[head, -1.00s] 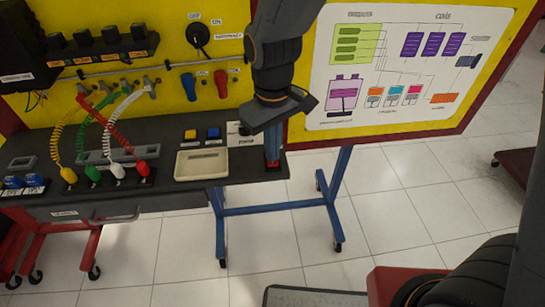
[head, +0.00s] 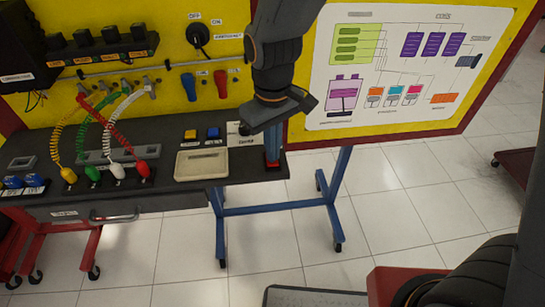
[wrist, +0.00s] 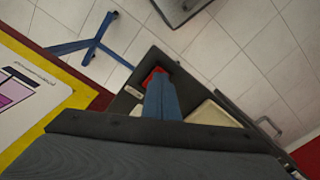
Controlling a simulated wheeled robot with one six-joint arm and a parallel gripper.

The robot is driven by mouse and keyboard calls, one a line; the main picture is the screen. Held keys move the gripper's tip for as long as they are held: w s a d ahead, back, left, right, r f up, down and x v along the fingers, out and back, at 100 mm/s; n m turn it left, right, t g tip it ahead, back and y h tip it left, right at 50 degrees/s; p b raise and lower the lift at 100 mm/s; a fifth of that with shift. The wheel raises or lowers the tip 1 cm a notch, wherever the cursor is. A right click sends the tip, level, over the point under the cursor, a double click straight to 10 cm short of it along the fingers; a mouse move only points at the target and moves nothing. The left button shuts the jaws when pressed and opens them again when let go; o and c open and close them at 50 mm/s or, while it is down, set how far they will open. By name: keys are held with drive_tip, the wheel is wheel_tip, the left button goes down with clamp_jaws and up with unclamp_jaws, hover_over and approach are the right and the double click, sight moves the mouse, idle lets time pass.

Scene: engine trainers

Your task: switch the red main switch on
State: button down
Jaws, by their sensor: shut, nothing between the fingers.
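The red switch (head: 273,166) sits at the right end of the dark bench shelf, mostly hidden behind my fingers. In the wrist view the red switch (wrist: 152,74) shows just past the fingertips, near the shelf's corner. My gripper (head: 271,157) points down over it with its blue-grey fingers together and nothing held. In the wrist view the gripper (wrist: 158,84) overlaps the switch's lower part. The tips are at or very close to the switch; I cannot tell whether they touch it, nor which way the switch is set.
A cream tray (head: 202,165) lies left of the gripper, with yellow (head: 190,134) and blue (head: 213,132) buttons behind it. Blue (head: 188,86) and red (head: 221,83) levers hang on the yellow panel. Coiled cables with plugs (head: 117,171) stand further left. Tiled floor is open at right.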

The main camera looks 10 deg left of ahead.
drive_tip(key=shift+f+b, duration=0.35)
drive_tip(key=shift+f, duration=0.35)
idle(0.4)
drive_tip(key=shift+r, duration=0.1)
wheel_tip(320, 180, up, 7)
drive_tip(key=p, duration=0.6)
idle(0.6)
drive_tip(key=s+d+m+b, duration=0.1)
drive_tip(key=d+m, duration=0.2)
drive_tip(key=d, duration=0.5)
drive_tip(key=d+f+m+t+b, duration=0.1)
drive_tip(key=d+m+b, duration=0.1)
drive_tip(key=d, duration=0.6)
drive_tip(key=s+d+f+m+b, duration=0.1)
drive_tip(key=d+m+b, duration=0.1)
drive_tip(key=d, duration=0.6)
drive_tip(key=shift+s+d+f+m, duration=0.15)
drive_tip(key=shift+s+f+m, duration=0.15)
drive_tip(key=shift+m, duration=0.5)
